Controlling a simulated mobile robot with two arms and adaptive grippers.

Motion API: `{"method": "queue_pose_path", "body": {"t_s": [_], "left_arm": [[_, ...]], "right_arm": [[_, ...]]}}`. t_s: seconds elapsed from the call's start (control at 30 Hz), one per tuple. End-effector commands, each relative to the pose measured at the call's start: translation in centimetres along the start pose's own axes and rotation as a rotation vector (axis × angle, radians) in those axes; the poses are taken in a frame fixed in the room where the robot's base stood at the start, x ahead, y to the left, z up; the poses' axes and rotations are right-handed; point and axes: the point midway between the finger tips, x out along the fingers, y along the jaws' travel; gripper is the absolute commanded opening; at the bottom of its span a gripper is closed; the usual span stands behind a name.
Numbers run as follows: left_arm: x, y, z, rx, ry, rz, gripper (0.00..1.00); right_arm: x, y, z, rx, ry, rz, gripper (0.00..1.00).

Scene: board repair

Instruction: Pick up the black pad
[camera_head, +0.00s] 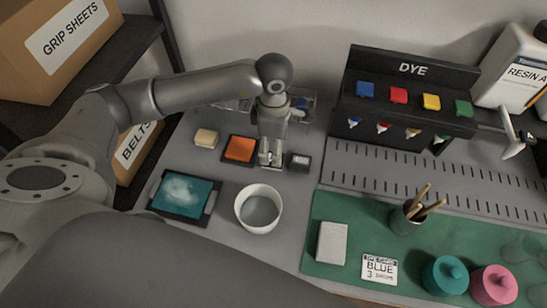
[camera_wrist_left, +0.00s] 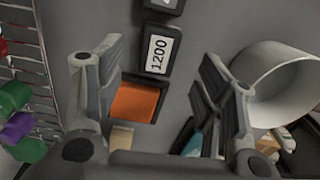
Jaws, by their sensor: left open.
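A small black pad labelled 1200 (camera_wrist_left: 158,50) lies on the grey bench, between the open fingers of my left gripper (camera_wrist_left: 163,68) in the left wrist view. In the head view my left gripper (camera_head: 270,158) points down over that spot and hides it. A second black pad labelled 400 (camera_head: 300,161) lies just right of the gripper; a black block, cut off at the top edge (camera_wrist_left: 165,4), shows in the left wrist view. Whether the fingers touch the 1200 pad cannot be told. My right gripper is not in view.
An orange pad in a dark frame (camera_head: 239,149) and a cream block (camera_head: 206,138) lie left of the gripper. A white bowl (camera_head: 259,209) stands in front, beside a teal tray (camera_head: 185,196). A wire basket (camera_head: 305,98) is behind. A green mat (camera_head: 330,283) lies right.

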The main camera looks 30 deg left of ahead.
Motion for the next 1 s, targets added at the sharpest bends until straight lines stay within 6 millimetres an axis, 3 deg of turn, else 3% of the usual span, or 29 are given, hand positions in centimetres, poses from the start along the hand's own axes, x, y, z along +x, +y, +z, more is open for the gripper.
{"method": "queue_pose_path", "body": {"t_s": [0.3, 0.6, 0.93, 1.0], "left_arm": [[4.3, 0.0, -0.2, -0.001, 0.002, -0.004, 0.62], [4.9, 0.1, -0.2, 0.000, 0.002, 0.000, 0.62], [4.9, 0.1, -0.2, 0.000, 0.001, -0.001, 0.20], [4.8, 0.1, -0.2, 0.000, 0.001, -0.001, 0.19]], "right_arm": [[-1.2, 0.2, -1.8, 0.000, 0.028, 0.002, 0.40], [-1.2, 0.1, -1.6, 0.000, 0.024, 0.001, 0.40], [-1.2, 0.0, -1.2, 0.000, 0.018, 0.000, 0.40], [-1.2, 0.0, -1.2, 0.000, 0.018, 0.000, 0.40]]}}
